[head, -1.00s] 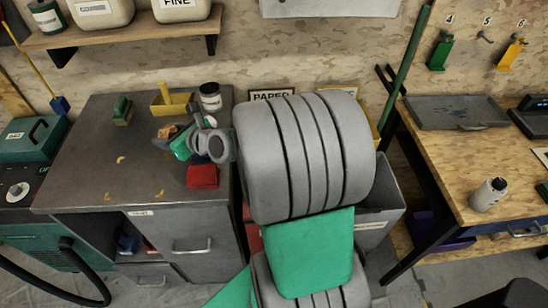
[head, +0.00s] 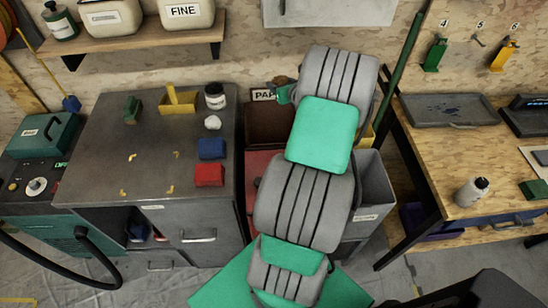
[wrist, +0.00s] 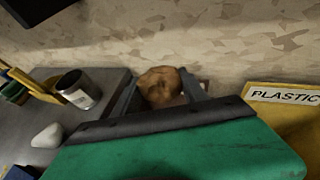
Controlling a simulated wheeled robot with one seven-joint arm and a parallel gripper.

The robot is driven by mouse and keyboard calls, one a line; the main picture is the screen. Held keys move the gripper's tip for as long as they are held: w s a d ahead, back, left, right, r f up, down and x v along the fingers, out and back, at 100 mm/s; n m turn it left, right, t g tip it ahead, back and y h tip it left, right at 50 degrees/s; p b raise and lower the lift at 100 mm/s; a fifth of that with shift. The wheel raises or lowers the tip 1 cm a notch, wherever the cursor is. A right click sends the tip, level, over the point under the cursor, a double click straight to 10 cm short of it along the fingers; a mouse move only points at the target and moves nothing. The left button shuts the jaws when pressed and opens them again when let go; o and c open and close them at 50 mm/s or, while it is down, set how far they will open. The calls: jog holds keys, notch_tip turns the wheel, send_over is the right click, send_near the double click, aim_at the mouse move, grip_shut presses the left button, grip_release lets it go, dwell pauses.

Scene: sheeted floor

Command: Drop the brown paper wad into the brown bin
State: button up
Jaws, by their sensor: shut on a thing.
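The brown paper wad (wrist: 160,86) is between the two fingers of my gripper (wrist: 160,96), seen in the wrist view. In the head view, my gripper (head: 281,85) holds the wad (head: 278,80) up near the back wall, just above a sign starting "PAP". The brown bin (head: 268,124) stands below, between the grey cabinet and my arm. My arm hides its right part and part of its sign. The wad is held apart from the bin. The gripper's height over it is hard to tell.
The grey cabinet (head: 110,165) on the left bears a white wad (head: 212,122), blue block (head: 211,148), red block (head: 209,174) and black-and-white can (head: 214,96). A red bin (head: 258,172) and grey bin (head: 375,190) flank my arm. A yellow bin (wrist: 285,110) is labelled "PLASTIC".

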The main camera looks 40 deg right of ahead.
notch_tip(320, 180, down, 4)
jog(key=b, duration=0.3)
jog(key=shift+f, duration=0.25)
jog(key=o, duration=1.4)
jog(key=shift+o, duration=0.2)
jog(key=v, duration=0.7)
jog(key=shift+s+a+r+b, duration=0.15)
jog(key=shift+s+r+b, duration=0.1)
jog(key=shift+s+b, duration=0.05)
jog(key=shift+a, duration=0.1)
